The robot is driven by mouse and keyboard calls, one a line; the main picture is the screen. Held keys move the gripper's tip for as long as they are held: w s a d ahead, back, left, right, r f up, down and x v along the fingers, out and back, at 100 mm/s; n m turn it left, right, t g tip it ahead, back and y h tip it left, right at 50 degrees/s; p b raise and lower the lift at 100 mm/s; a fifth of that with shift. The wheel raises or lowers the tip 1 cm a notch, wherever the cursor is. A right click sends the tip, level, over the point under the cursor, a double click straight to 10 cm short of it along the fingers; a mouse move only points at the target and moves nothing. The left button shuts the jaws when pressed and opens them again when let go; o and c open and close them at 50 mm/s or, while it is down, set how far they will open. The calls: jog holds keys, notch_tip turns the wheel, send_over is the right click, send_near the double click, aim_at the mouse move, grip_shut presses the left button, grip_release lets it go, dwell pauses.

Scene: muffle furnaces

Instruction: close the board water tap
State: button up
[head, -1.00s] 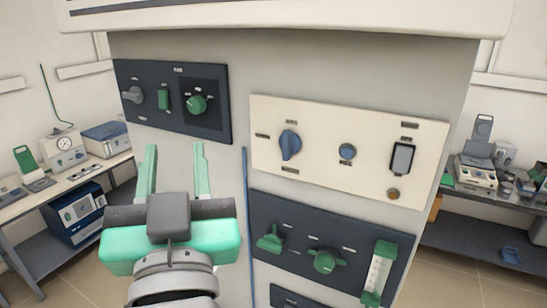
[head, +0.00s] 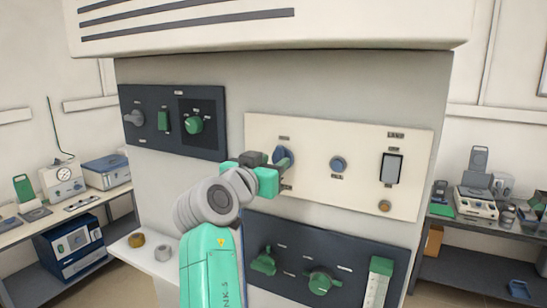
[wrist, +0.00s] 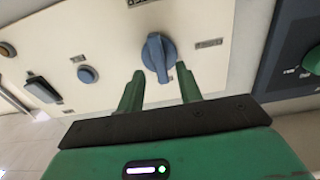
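The blue rotary knob (head: 282,157) sits at the left of the cream panel (head: 360,205); its label is too small to read. My gripper (head: 268,163) is in front of it in the head view and partly hides it. In the wrist view, the blue knob (wrist: 158,58) shows just beyond the fingertips, its ridge pointing towards my gripper (wrist: 159,80). The fingers are apart, one to each side of the knob's lower end, and hold nothing. A green tap-like handle (head: 264,261) and a green knob (head: 321,281) are on the lower dark panel (head: 350,245).
The cream panel also has a round blue button (head: 338,164), a rocker switch (head: 392,168) and a brown button (head: 384,206). A dark panel (head: 150,100) with a green knob is at the upper left. A flow tube (head: 377,285) is at the lower right.

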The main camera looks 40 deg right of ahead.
jog(key=shift+x, duration=0.95)
jog(key=shift+a, duration=0.1)
grip_shut()
